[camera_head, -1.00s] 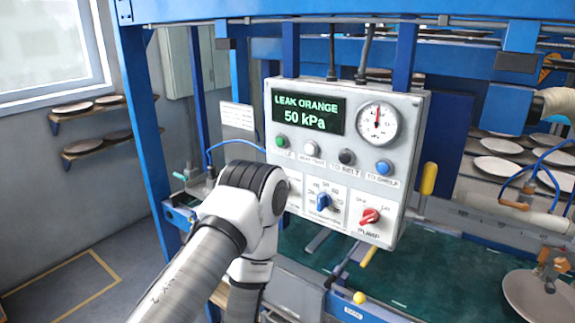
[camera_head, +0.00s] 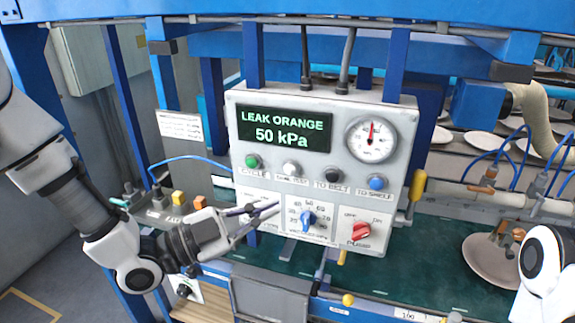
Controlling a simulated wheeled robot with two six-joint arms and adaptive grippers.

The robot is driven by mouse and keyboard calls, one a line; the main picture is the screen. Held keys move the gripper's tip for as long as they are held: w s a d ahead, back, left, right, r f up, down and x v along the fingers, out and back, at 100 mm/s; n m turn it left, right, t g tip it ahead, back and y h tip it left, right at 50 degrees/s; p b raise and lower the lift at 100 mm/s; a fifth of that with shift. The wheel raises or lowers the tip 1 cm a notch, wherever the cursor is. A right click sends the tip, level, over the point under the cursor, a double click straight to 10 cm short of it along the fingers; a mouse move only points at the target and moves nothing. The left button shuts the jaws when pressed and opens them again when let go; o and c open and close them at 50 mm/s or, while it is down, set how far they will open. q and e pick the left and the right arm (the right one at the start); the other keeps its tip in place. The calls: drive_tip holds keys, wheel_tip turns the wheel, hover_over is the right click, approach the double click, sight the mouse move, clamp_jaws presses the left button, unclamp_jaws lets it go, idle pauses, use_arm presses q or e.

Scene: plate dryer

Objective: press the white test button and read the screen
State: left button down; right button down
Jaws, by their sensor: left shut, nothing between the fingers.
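The grey control box (camera_head: 240,180) carries a dark screen (camera_head: 284,132) that reads "LEAK ORANGE 50 kPa" in green letters. Below the screen is a row of buttons: green (camera_head: 252,161), white (camera_head: 291,168), black (camera_head: 331,174) and blue (camera_head: 376,182). The label under the white button is too small to read surely. My left gripper (camera_head: 274,209) is shut and empty. Its tips are below and a little left of the white button, beside the blue knob (camera_head: 308,220), apart from the button. My right gripper is out of view.
A gauge (camera_head: 371,139) with a red needle sits at the box's upper right. A red pump knob (camera_head: 361,231) is below. A yellow handle (camera_head: 417,186) stands at the box's right side. A plate (camera_head: 490,262) lies on the green belt (camera_head: 440,240).

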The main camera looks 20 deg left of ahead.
sight(281, 179)
use_arm(q)
drive_tip(key=w, duration=0.9)
drive_tip(key=shift+w+a+f+b, duration=0.1)
drive_tip(key=shift+f+b, duration=0.1)
drive_tip(key=shift+b, duration=0.2)
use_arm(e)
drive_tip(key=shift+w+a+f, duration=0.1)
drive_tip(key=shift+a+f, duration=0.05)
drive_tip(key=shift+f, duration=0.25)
use_arm(q)
drive_tip(key=shift+a, duration=0.1)
drive_tip(key=shift+w, duration=0.15)
idle(0.5)
drive_tip(key=shift+w, duration=0.3)
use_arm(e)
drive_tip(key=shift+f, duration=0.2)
